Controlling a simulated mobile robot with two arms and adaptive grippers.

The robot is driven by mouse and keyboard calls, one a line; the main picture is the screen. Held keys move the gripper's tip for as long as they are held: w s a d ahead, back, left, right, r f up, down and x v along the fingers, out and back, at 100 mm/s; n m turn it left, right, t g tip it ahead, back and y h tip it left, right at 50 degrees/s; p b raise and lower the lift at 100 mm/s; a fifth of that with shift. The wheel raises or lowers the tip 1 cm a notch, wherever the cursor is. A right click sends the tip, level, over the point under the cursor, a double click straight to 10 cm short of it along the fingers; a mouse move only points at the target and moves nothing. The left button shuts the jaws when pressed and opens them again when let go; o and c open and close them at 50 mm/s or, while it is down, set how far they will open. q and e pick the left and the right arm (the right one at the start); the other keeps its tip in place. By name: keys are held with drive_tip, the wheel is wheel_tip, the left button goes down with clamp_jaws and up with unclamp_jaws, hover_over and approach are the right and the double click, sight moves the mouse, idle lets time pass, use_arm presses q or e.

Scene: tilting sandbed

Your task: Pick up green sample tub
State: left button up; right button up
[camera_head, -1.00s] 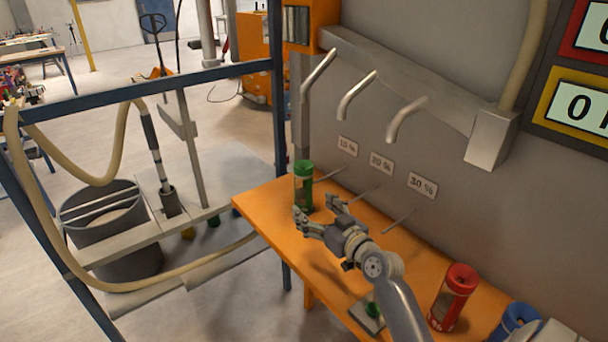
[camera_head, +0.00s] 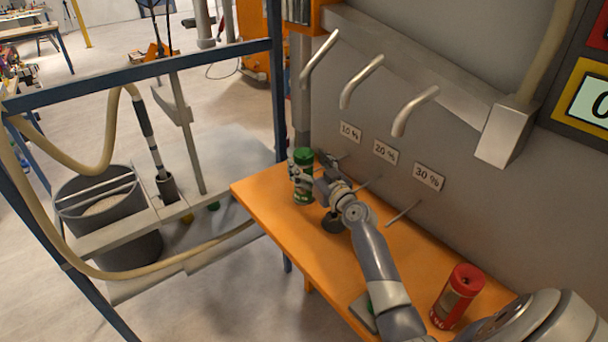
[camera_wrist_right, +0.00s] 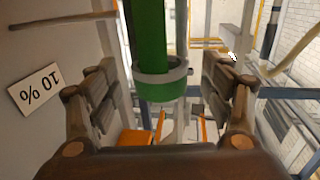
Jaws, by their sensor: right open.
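The green sample tub (camera_head: 303,190) stands upright at the far left end of the orange table (camera_head: 262,196), under the sloped pipe by the 10 % label. My right gripper (camera_head: 312,176) is at the tub, its fingers reaching around it. In the right wrist view the tub (camera_wrist_right: 150,50) is between the two open fingers of the gripper (camera_wrist_right: 160,95), with gaps visible on both sides. The fingers partly cover the tub in the head view. My left gripper is not in view.
A red tub (camera_head: 458,297) stands at the table's front right. Bent metal pipes (camera_head: 360,82) and thin rods (camera_head: 403,213) stick out from the grey wall above the table. A blue-framed rig with a grey bucket (camera_head: 100,215) is left of the table.

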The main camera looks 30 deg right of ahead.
drive_tip(key=shift+w+d+f, duration=0.1)
drive_tip(key=shift+w, duration=1.1)
drive_tip(key=shift+w+f, duration=0.1)
drive_tip(key=shift+w, duration=0.2)
drive_tip(key=shift+s, duration=0.1)
drive_tip(key=c, duration=1.7)
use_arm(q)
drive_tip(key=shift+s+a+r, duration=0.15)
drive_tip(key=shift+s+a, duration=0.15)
use_arm(e)
drive_tip(key=shift+r, duration=0.2)
clamp_jaws()
